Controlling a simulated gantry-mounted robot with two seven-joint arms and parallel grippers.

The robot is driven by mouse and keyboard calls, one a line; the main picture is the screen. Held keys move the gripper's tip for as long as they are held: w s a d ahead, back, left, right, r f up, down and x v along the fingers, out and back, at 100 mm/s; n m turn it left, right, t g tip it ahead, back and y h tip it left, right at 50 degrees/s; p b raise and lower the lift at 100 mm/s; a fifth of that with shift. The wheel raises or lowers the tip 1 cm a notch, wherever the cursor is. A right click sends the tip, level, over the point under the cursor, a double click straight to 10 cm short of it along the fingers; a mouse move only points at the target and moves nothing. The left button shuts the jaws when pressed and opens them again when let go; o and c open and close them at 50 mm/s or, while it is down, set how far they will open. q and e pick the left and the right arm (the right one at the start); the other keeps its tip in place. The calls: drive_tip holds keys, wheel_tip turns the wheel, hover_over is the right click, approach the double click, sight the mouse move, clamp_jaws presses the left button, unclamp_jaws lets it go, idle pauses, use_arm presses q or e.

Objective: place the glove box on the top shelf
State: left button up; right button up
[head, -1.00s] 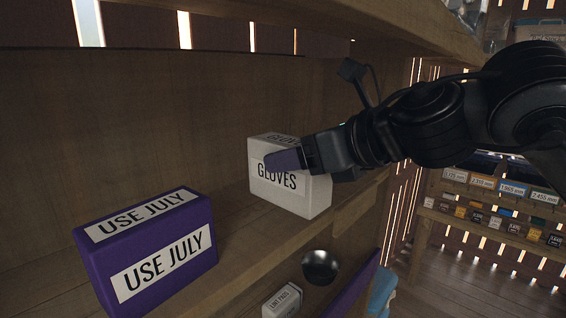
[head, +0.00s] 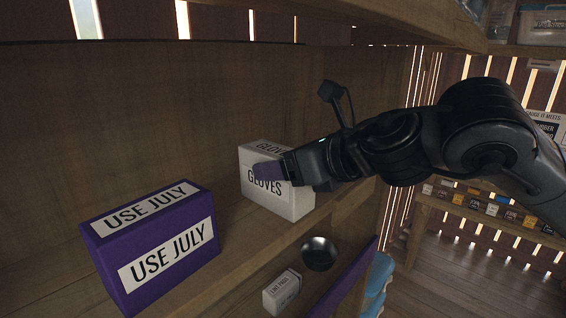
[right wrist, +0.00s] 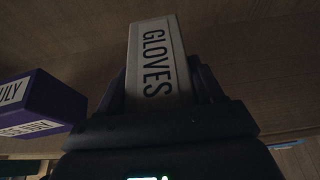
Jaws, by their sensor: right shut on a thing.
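The glove box (head: 293,204) is a white box labelled GLOVES, upright at a wooden shelf (head: 235,262), right of a purple box. I cannot tell whether its base touches the board. My right gripper (head: 268,171) comes in from the right and is shut on the glove box, one purple fingertip lying across its front label. In the right wrist view the glove box (right wrist: 156,65) sits between the fingers (right wrist: 158,95). My left gripper is not in view.
A purple USE JULY box (head: 160,250) stands on the same shelf to the left; it also shows in the right wrist view (right wrist: 40,98). A small white box (head: 282,292) and a dark round object (head: 319,254) are below. Another shelf board (head: 400,22) runs overhead.

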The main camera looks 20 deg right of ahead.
drive_tip(key=shift+f, duration=0.15)
drive_tip(key=o, duration=1.2)
drive_tip(key=shift+c, duration=0.2)
drive_tip(key=shift+r, duration=0.3)
drive_tip(key=shift+s+d, duration=0.15)
drive_tip(key=shift+s, duration=0.15)
drive_tip(key=b+v, duration=0.2)
drive_tip(key=v, duration=0.9)
